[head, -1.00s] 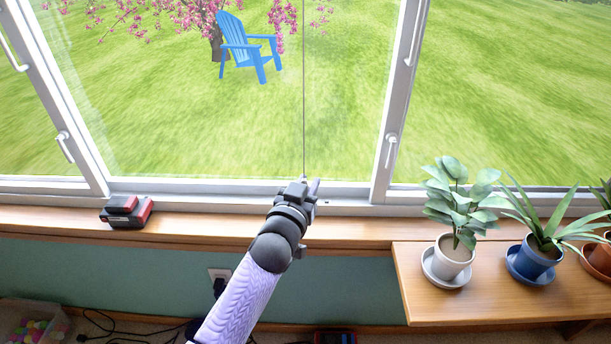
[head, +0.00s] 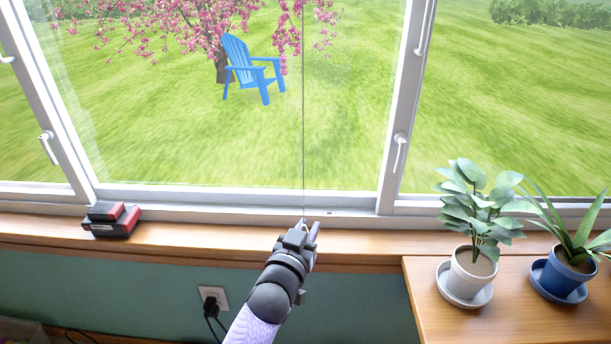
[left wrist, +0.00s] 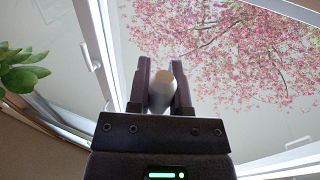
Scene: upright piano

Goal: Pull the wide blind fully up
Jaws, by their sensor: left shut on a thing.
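A thin dark cord (head: 303,120) hangs straight down in front of the wide middle window in the head view. My left gripper (head: 309,228) is at its lower end, just above the wooden sill. In the left wrist view the left gripper (left wrist: 162,85) is shut on a pale, rounded cord pull (left wrist: 162,92), which sits between its two fingers. The wide blind itself is not in view; the glass of the middle window is uncovered as far as I see. My right gripper is not in view.
A black and red battery-like block (head: 111,220) sits on the sill (head: 190,232) at the left. Potted plants (head: 475,215) stand on a wooden shelf (head: 430,290) at the right. A plug sits in a wall outlet (head: 212,297) below.

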